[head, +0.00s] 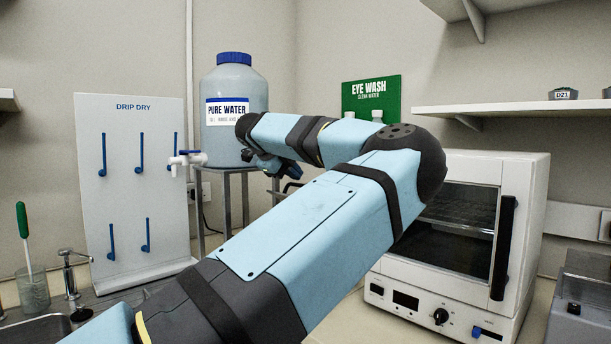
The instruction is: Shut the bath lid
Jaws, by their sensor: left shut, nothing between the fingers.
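A grey metal box (585,300) with a sloping upper part stands at the lower right edge, cut off by the frame. It may be the bath; I cannot tell whether its lid is open. My left arm reaches across the middle of the view and bends back to the left. My left gripper (280,168) is small and dark, partly hidden by its own arm, in front of the water jug's stand. It is shut and empty, well to the left of the grey box. My right gripper is not in view.
A white oven (523,230) with a glass door stands left of the grey box. A pure water jug (233,90) sits on a metal stand. A drip-dry board (120,200) and a sink (38,330) are at left. A shelf (520,109) overhangs the right side.

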